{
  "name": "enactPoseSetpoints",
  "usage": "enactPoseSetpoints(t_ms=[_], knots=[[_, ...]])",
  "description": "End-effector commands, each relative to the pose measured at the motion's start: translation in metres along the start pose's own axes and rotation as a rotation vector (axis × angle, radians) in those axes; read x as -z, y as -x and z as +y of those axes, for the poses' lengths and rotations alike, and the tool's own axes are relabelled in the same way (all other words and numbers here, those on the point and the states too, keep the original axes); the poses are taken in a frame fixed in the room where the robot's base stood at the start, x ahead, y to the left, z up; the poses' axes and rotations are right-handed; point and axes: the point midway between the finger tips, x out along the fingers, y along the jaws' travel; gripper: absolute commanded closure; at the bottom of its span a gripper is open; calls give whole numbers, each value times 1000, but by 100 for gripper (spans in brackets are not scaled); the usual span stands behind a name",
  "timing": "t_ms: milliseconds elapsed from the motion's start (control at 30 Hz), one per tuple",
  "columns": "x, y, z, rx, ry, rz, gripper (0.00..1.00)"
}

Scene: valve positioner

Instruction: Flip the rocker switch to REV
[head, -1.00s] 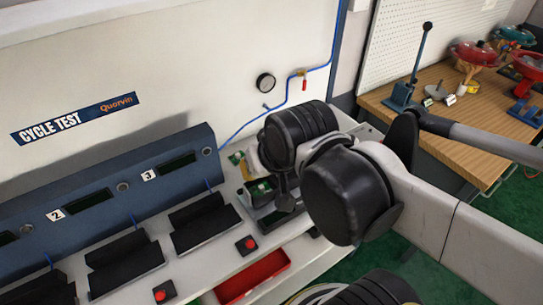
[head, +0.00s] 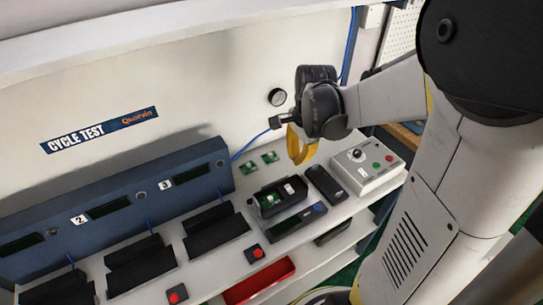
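My gripper (head: 301,150) hangs at the end of my arm above the back of the bench, left of the control box. Its yellow curved parts point down, and their spacing is unclear. I see nothing clearly held. A black device with an open top and a green board inside (head: 272,200) lies below it on the bench. I cannot pick out the rocker switch or read a REV mark at this size.
A dark flat module (head: 324,184) and a long dark unit with a small display (head: 298,220) lie by the black device. Black cradles (head: 215,230) and red-button boxes (head: 255,253) fill the left. A red bin (head: 259,280) sits below.

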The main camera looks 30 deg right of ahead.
Motion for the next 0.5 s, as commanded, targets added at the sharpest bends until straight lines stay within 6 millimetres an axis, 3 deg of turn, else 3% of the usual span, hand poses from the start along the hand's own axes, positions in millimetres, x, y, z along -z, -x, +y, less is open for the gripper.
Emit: enactPoseSetpoints(t_ms=[267, 500], knots=[[0, -2, 0, 1, 2, 0, 100], [0, -32, 0, 1, 4, 0, 100]])
